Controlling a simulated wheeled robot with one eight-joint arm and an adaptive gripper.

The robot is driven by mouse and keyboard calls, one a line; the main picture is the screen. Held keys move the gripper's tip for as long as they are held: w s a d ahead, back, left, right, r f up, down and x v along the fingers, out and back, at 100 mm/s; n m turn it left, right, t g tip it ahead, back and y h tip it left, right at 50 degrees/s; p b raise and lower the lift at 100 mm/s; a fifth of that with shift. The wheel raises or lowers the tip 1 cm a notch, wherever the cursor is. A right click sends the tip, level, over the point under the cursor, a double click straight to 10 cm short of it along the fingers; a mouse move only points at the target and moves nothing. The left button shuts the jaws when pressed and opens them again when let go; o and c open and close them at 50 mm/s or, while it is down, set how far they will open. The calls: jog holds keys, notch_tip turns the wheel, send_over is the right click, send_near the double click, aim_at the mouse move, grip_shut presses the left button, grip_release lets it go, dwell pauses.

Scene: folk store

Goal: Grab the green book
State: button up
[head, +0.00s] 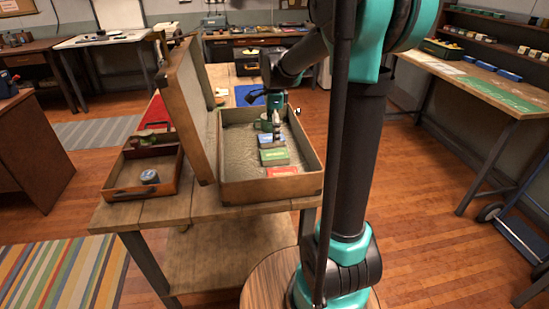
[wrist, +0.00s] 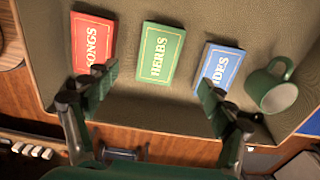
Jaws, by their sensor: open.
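The green book (wrist: 161,53), lettered "HERBS", lies flat in the open case (wrist: 35,50) in the wrist view, between the red book (wrist: 92,42) and the blue book (wrist: 219,70). In the head view the green book (head: 275,157) lies in the case (head: 270,190) on the table. My gripper (wrist: 158,87) is open and empty, with one finger to the left and one to the right of the green book in the wrist picture. In the head view my gripper (head: 276,128) is over the case; its exact height above the books is unclear.
A small wooden tray (head: 145,175) sits left of the lid. A workbench (head: 490,85) stands at right.

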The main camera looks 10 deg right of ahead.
aim_at(275, 154)
jog(key=f, duration=0.9)
jog(key=shift+s+d+f, duration=0.1)
jog(key=shift+d+f, duration=0.15)
jog(key=shift+f, duration=0.15)
jog(key=c, duration=1.3)
jog(key=shift+c, duration=0.2)
jog(key=shift+r, duration=0.2)
